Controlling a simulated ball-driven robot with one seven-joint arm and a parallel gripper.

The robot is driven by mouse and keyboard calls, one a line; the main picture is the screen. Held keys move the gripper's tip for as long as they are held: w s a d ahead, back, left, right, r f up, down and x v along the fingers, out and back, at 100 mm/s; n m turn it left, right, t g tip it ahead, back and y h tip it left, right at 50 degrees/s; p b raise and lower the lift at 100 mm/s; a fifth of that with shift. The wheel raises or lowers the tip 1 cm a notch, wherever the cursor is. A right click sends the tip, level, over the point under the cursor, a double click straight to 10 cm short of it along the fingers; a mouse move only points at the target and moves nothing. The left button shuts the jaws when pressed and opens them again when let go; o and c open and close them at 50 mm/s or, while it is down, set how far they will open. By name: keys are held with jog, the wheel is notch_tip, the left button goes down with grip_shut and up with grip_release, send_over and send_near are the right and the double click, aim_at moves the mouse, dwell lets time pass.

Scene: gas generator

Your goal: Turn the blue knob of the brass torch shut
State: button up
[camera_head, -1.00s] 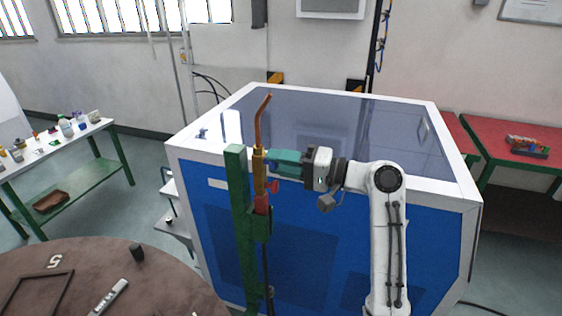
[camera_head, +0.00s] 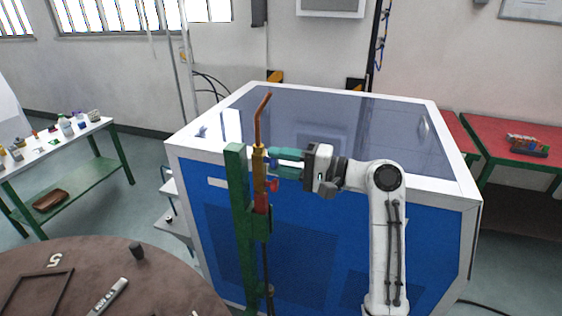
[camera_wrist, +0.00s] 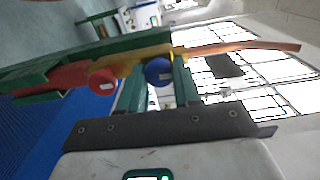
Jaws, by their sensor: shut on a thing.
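The brass torch (camera_head: 258,175) stands upright in a green post (camera_head: 237,190), with a bent copper tube on top. In the wrist view the brass body (camera_wrist: 140,65) lies across the picture. The blue knob (camera_wrist: 158,71) sits on it between the teal fingers of my gripper (camera_wrist: 157,88), which are shut on it. In the head view my gripper (camera_head: 275,162) reaches the torch from the right and largely hides the blue knob. A red knob (camera_head: 272,186) is just below; in the wrist view the red knob (camera_wrist: 103,77) is beside the left finger.
A large blue and white cabinet (camera_head: 330,235) with a dark glass top stands right behind the torch and arm. A round brown table (camera_head: 180,285) is at the lower left. A red-topped table (camera_head: 500,135) is at the right, a cluttered bench (camera_head: 85,135) at the left.

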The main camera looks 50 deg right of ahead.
jog(key=o, duration=1)
jog(key=shift+o, duration=0.2)
jog(key=b+v, duration=0.3)
jog(key=v, duration=0.7)
jog(key=shift+s, duration=0.4)
jog(key=shift+d, duration=0.15)
jog(key=a+f+n+g+h+b, duration=0.15)
jog(key=a+f+g, duration=0.4)
jog(key=f, duration=0.75)
jog(key=a+f+n+g, duration=0.3)
jog(key=a+f, duration=0.5)
jog(key=f, duration=0.4)
jog(key=s+a+f+n+g+h, duration=0.2)
jog(key=s+a+f+n+g, duration=0.1)
jog(key=s+f, duration=0.3)
jog(key=s+a+f+n+g+h+b, duration=0.1)
jog(key=s+a+f+n+g+h, duration=0.2)
jog(key=s+f+n, duration=0.3)
jog(key=s+g, duration=0.1)
jog(key=s, duration=0.2)
jog(key=shift+f, duration=0.35)
